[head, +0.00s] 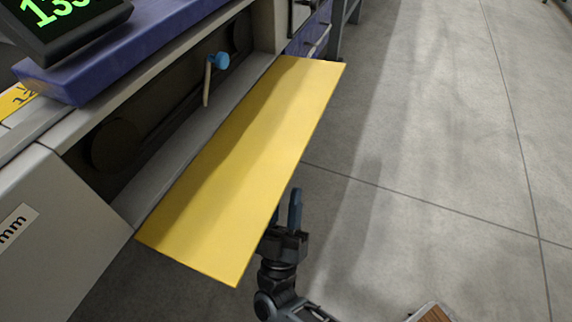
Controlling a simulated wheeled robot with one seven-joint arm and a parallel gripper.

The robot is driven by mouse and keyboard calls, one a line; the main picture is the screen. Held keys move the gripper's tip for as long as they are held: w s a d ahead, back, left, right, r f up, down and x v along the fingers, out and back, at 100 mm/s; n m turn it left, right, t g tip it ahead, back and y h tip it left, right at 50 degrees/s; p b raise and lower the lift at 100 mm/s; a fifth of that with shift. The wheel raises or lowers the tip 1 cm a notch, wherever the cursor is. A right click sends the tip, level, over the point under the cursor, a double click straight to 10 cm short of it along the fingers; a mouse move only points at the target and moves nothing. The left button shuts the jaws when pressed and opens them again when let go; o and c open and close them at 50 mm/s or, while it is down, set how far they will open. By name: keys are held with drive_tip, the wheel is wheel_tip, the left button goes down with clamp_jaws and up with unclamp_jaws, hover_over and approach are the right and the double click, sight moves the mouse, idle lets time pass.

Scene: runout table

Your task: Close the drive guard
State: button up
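The drive guard is a flat yellow panel (245,160), hinged along the machine's lower front and hanging open, swung outward over the floor. Behind it the drive bay (150,125) is uncovered, with dark round pulleys inside. My gripper (287,207) is at the panel's outer long edge, toward its near end, with fingers pointing up the picture. The fingers look apart, with one partly hidden by the panel edge. I see nothing between them. I cannot tell whether the gripper touches the panel.
A display with green digits (62,22) sits on the blue bed above. Open concrete floor (430,130) lies to the right. A wooden-topped object (433,313) shows at the bottom edge.

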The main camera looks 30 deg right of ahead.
sight(288, 159)
drive_tip(key=shift+x, duration=4)
clamp_jaws()
